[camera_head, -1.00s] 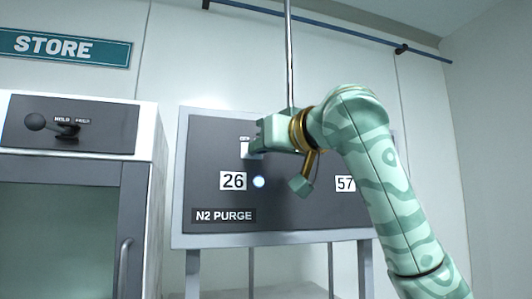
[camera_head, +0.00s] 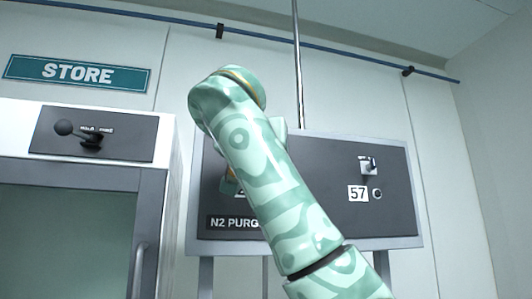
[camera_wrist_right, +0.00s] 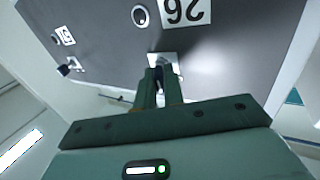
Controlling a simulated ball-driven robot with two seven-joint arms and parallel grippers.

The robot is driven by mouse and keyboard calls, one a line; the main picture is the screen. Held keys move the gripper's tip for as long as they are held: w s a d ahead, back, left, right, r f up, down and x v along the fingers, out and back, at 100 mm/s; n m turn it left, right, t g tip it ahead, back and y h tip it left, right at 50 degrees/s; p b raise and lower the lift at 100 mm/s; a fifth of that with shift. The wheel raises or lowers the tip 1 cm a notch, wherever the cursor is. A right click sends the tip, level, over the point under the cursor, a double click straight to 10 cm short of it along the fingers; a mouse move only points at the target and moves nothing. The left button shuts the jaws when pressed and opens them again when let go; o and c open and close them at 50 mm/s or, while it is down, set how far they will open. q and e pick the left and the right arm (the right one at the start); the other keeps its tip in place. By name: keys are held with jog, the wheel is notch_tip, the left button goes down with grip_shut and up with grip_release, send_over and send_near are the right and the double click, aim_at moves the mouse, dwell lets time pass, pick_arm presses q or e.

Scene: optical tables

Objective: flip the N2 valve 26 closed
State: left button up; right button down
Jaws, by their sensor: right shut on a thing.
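The N2 valve 26 (camera_wrist_right: 160,59) shows in the right wrist view as a pale plate with its lever between my fingertips. My right gripper (camera_wrist_right: 164,80) is shut on the lever, which it mostly hides. The label 26 (camera_wrist_right: 186,10) appears upside down beside a round indicator (camera_wrist_right: 140,16) with a pale ring and dark middle. In the head view my right arm covers valve 26, most of its label and its indicator, so the lever's position cannot be told there. My left gripper is not in view.
Valve 57 (camera_head: 368,165) stands clear at the right of the N2 purge panel (camera_head: 330,215), with its indicator (camera_head: 377,194) dark. A cabinet with a black knobbed lever (camera_head: 75,131) stands to the left, under the STORE sign (camera_head: 77,73).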

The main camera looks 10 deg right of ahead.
jog(key=shift+a+r+m+g+h, duration=0.1)
jog(key=shift+m+g+h, duration=0.25)
jog(key=shift+h, duration=0.25)
jog(key=c, duration=1.5)
grip_release()
jog(key=shift+w, duration=0.1)
jog(key=shift+a, duration=0.1)
jog(key=b+v, duration=0.6)
jog(key=v, duration=1)
